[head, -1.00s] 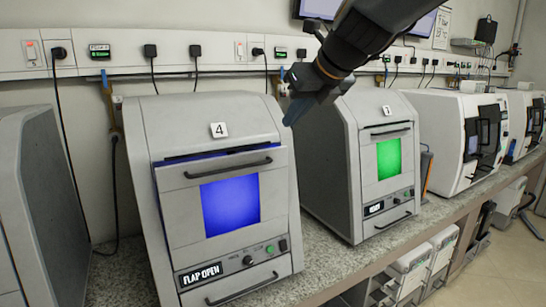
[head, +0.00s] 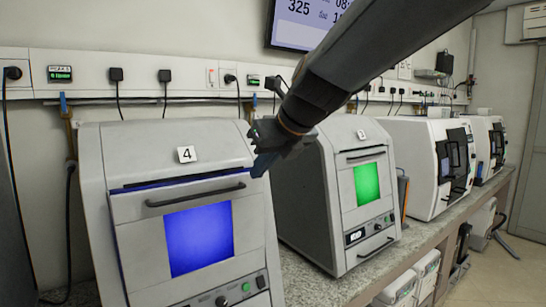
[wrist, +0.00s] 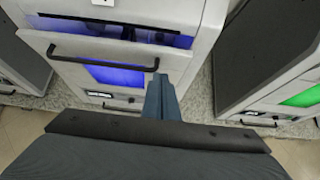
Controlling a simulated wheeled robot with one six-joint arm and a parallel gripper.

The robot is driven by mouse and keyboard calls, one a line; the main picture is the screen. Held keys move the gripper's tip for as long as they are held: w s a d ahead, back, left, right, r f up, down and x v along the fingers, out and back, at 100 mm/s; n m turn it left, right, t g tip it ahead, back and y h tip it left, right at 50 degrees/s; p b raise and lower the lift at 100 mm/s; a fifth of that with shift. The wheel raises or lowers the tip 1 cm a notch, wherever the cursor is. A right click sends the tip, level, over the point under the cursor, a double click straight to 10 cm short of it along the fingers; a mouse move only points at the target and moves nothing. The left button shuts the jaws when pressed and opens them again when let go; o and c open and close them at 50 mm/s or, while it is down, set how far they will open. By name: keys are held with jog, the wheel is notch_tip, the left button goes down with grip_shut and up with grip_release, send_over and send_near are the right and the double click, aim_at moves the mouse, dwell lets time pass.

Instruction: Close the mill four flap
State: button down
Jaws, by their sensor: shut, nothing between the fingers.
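Mill four (head: 186,155) is a grey cabinet with a "4" label and a blue-lit window, on the bench at the left in the head view. Its flap (head: 130,215) stands slightly out at the top, with a dark, blue-lit gap along its upper edge. The flap's black handle (head: 195,195) runs across above the window; it also shows in the wrist view (wrist: 100,62). My gripper (head: 262,165) is shut and empty near the mill's upper right edge. In the wrist view its blue fingers (wrist: 160,95) lie together near the handle's right end; I cannot tell whether they touch.
A similar machine with a green window (head: 367,184) stands to the right, separated by a narrow gap of bench. White machines (head: 430,165) stand farther right. Power sockets and cables line the wall behind. The speckled bench top (head: 325,285) is free in front of the green-windowed machine.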

aim_at(244, 177)
jog(key=shift+w+a+f+p, duration=0.25)
jog(key=shift+w+a, duration=0.2)
jog(key=shift+w, duration=0.3)
jog(key=shift+w+a+f+p, duration=0.2)
jog(key=shift+w+a, duration=0.25)
jog(key=shift+w, duration=0.3)
jog(key=shift+w+a+f+p, duration=0.2)
jog(key=shift+w+a, duration=0.25)
jog(key=shift+w, duration=0.3)
jog(key=shift+w, duration=0.1)
